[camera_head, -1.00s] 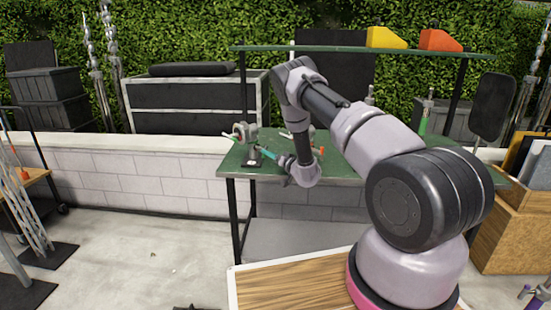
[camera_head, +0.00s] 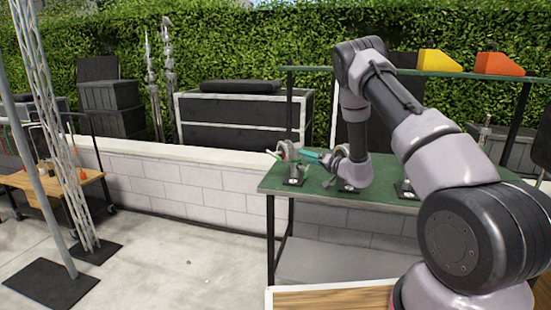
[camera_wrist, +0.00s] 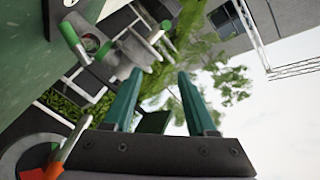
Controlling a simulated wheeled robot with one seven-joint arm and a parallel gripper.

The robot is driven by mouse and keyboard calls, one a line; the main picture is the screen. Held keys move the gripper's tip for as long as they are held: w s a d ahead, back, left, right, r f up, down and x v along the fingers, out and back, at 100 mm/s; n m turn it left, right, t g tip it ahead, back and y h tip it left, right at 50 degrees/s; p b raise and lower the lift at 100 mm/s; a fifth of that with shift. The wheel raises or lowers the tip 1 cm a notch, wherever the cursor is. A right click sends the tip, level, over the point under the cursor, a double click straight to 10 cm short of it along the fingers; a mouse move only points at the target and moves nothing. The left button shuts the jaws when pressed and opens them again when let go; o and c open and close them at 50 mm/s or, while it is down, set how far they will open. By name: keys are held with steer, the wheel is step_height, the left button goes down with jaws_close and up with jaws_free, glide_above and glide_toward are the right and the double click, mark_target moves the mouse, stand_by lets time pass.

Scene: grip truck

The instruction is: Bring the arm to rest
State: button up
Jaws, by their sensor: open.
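My gripper (camera_head: 312,156) is over the green workbench (camera_head: 277,184), near its left end, with its teal fingers pointing left. In the wrist view my gripper (camera_wrist: 157,88) has its two fingers apart, with nothing held between them. My arm (camera_head: 385,95) is bent, with the forearm hanging down to the wrist above the bench. A grey clamp-like device (camera_head: 288,150) stands on the bench just left of the fingertips. Whether they touch is unclear. More such devices stand to the right, partly hidden by my arm.
A shelf (camera_head: 390,72) above the bench carries a yellow bin (camera_head: 438,63) and an orange bin (camera_head: 499,64). A low block wall (camera_head: 185,182) runs behind. Metal truss poles (camera_head: 52,120) stand at left. The concrete floor (camera_head: 170,265) left of the bench is clear.

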steer(key=s+a+r+g+y, duration=0.2)
steer(key=s+a+r+g, duration=0.15)
steer(key=r, duration=0.35)
steer(key=s+a+r+g+y, duration=0.1)
steer(key=s+a+r+g, duration=0.1)
steer(key=s+r, duration=0.35)
steer(key=s+a+r+n+g+h, duration=0.15)
steer(key=s+r+g, duration=0.35)
steer(key=s+r, duration=0.7)
steer(key=s+d+r+m+t+h, duration=0.2)
steer(key=s+d+h, duration=0.3)
steer(key=s, duration=0.6)
steer(key=s+d+r+m+t+h, duration=0.2)
steer(key=s+d+h, duration=0.4)
steer(key=s+d, duration=0.3)
steer(key=s+r, duration=0.1)
steer(key=s, duration=0.2)
steer(key=shift+d+r, duration=0.15)
steer(key=shift+r, duration=0.15)
steer(key=shift+s+m, duration=0.1)
steer(key=shift+m, duration=0.15)
